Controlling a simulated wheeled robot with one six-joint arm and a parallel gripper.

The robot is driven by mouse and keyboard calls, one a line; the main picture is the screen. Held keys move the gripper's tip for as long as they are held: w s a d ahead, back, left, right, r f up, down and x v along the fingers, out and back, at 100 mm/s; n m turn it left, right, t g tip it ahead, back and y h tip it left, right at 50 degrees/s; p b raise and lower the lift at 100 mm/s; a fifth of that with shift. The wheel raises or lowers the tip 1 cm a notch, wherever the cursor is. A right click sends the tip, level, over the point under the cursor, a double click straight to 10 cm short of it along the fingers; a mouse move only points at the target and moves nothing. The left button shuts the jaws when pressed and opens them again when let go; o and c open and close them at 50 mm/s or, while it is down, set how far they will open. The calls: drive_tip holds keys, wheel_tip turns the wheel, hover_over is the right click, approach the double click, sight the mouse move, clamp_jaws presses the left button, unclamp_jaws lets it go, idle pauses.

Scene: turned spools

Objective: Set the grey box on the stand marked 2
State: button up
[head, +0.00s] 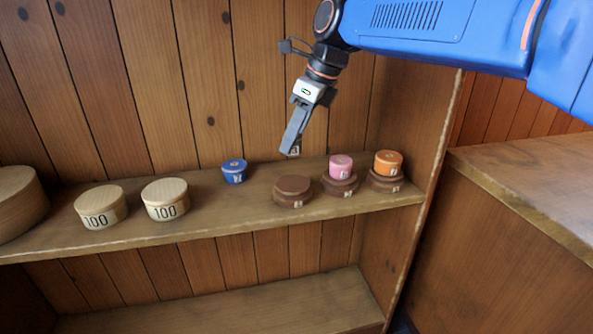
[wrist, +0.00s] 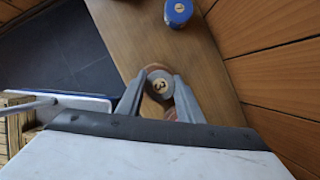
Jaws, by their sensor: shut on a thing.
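My gripper (head: 291,148) points down above the shelf, behind and above the left brown stand. In the wrist view, its fingers (wrist: 160,92) are shut on the grey box (wrist: 161,84), a small round piece with a pale top label that looks like a 3. In the head view the fingers hide most of it. The left brown stand (head: 292,188) is bare on top. The middle brown stand (head: 341,187) bears a pink box (head: 341,165). The right brown stand (head: 384,184) bears an orange box (head: 388,163). The stands' front labels are too small to read surely.
A blue box (head: 234,172) stands on the shelf (head: 222,212) left of the stands; the wrist view shows it too (wrist: 178,12). Two pale round boxes marked 100 (head: 101,207) (head: 165,200) and a larger wooden one (head: 18,205) stand further left. A side wall (head: 420,130) closes the right end.

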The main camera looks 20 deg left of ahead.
drive_tip(key=shift+f, duration=4.1)
drive_tip(key=shift+f, duration=0.15)
drive_tip(key=o, duration=1)
drive_tip(key=shift+o, duration=0.2)
drive_tip(key=v, duration=1.2)
drive_tip(key=shift+d, duration=0.1)
